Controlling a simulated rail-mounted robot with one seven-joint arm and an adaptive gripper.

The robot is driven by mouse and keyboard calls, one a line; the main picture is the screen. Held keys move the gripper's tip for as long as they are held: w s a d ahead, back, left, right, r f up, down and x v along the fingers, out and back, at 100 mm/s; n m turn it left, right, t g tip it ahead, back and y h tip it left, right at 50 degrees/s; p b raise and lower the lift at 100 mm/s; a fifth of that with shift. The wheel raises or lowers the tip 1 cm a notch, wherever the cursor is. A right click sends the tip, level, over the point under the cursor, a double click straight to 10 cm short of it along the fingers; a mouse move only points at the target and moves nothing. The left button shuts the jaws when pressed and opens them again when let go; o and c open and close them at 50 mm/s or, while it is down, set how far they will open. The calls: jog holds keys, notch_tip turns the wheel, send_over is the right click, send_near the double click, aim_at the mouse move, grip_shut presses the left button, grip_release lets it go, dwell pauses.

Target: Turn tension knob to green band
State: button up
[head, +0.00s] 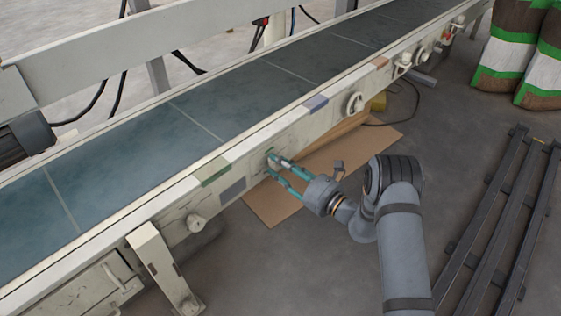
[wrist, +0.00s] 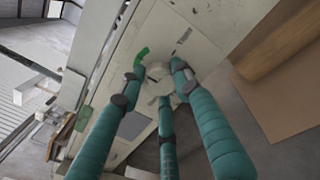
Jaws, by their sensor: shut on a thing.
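The tension knob (wrist: 158,76) is a pale round knob on the cream side rail of the conveyor. A green band (wrist: 141,57) is painted on the panel next to it, up and left of the knob in the wrist view. My gripper (head: 272,165) has teal fingers and reaches the rail from the right in the head view. In the wrist view my gripper (wrist: 155,82) has its fingers closed around the knob. The fingers partly hide the knob, and its pointer cannot be made out.
The conveyor belt (head: 240,92) runs diagonally behind the rail. Other knobs sit along the rail, one to the right (head: 355,103) and one lower left (head: 196,223). Cardboard (head: 272,205) lies on the floor below.

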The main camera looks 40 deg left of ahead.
jog(key=shift+f, duration=0.15)
jog(key=o, duration=1.1)
jog(key=shift+c, duration=0.2)
jog(key=shift+o, duration=0.4)
jog(key=s+d, duration=0.1)
jog(key=d, duration=1.1)
jog(key=shift+s, duration=0.35)
jog(key=shift+a, duration=0.1)
